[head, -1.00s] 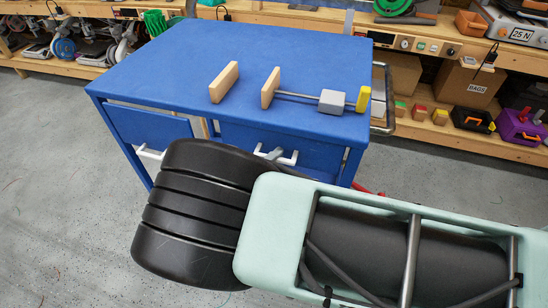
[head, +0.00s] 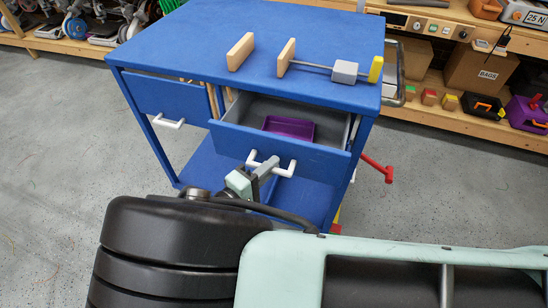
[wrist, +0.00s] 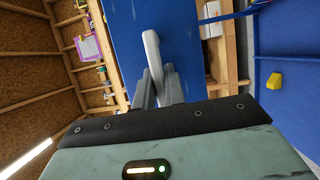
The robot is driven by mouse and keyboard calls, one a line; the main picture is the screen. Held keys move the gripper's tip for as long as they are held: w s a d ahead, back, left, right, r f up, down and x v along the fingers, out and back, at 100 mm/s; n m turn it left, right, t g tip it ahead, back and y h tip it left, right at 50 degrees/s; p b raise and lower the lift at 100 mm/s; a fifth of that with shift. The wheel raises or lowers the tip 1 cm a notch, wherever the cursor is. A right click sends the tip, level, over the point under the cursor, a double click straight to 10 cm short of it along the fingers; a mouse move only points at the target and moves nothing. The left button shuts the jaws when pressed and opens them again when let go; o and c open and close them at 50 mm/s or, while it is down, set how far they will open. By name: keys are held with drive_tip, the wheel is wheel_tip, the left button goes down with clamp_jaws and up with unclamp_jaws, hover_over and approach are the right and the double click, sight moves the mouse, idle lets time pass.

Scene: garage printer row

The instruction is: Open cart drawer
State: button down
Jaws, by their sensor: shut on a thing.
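The blue cart (head: 255,35) stands ahead of me. Its right drawer (head: 275,150) is pulled part way out, and a purple tray (head: 290,128) lies inside. My gripper (head: 258,172) is shut on the white handle (head: 284,167) of this drawer; in the wrist view the grey fingers (wrist: 158,85) close around the handle (wrist: 152,50). The left drawer (head: 165,95) is closed, with its own white handle (head: 168,122). My arm hides part of the cart's lower front.
A red handle (head: 378,168) sticks out at the cart's right. Shelves with boxes (head: 480,68) stand behind. Grey floor is clear on both sides.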

drive_tip(key=shift+s+a, duration=0.35)
drive_tip(key=shift+s, duration=0.55)
drive_tip(key=shift+s+a, duration=0.35)
drive_tip(key=shift+s, duration=0.6)
drive_tip(key=shift+s+a, duration=0.35)
drive_tip(key=shift+s, duration=0.55)
drive_tip(key=c, duration=1.5)
unclamp_jaws()
drive_tip(key=shift+o, duration=0.2)
